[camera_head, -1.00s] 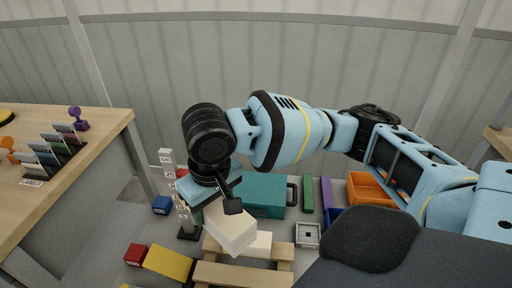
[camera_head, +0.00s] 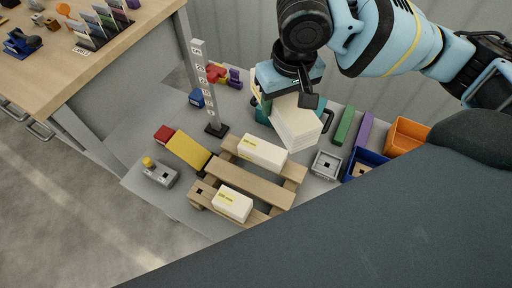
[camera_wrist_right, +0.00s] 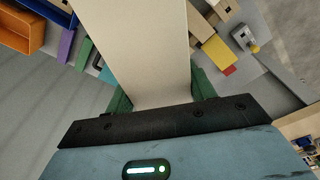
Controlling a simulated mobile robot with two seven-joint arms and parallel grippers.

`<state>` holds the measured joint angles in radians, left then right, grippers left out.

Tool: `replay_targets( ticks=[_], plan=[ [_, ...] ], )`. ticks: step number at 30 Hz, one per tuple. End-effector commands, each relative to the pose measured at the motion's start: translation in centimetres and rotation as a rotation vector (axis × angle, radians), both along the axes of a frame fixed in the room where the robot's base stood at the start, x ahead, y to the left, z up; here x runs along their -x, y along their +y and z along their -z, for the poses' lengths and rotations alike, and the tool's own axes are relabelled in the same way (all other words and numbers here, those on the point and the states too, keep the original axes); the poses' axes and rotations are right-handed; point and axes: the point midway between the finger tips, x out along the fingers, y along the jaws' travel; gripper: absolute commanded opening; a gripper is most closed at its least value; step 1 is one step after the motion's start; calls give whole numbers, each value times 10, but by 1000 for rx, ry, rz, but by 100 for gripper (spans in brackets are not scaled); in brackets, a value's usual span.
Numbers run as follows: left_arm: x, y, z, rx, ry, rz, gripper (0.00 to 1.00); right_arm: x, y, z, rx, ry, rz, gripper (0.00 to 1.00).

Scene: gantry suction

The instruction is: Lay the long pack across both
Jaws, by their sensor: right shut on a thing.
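The long white pack (camera_head: 297,124) hangs tilted from my right gripper (camera_head: 288,94), above the far right of a wooden pallet (camera_head: 250,184). In the right wrist view the pack (camera_wrist_right: 140,45) sits between the green fingers of the right gripper (camera_wrist_right: 162,92), which are shut on it. Two shorter white packs with yellow marks lie apart on the pallet: the far pack (camera_head: 262,153) on the back slat and the near pack (camera_head: 232,205) on the front slat. The held pack's lower end shows near the far pack, apparently above table height. My left gripper is not in view.
A numbered post (camera_head: 205,90) stands left of the pallet. A yellow block (camera_head: 187,150), red block (camera_head: 164,134) and grey button box (camera_head: 160,173) lie left. A grey square fixture (camera_head: 326,164), green bar (camera_head: 343,125), blue bin (camera_head: 364,161) and orange bin (camera_head: 407,136) stand right.

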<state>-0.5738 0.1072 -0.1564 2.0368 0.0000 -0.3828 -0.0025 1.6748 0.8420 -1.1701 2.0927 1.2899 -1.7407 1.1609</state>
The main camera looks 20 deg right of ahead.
Motion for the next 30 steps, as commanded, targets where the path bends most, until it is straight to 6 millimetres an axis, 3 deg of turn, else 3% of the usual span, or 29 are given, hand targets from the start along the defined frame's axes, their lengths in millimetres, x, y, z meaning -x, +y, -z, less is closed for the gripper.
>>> replay_targets(
  ticks=[8,21,30],
  plan=[
    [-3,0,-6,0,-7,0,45,-6,6,4,0,8,-108,17],
    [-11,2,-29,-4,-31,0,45,-31,33,45,7,29,-761,17],
    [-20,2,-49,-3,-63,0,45,-37,51,80,11,27,-1231,17]
  ],
)
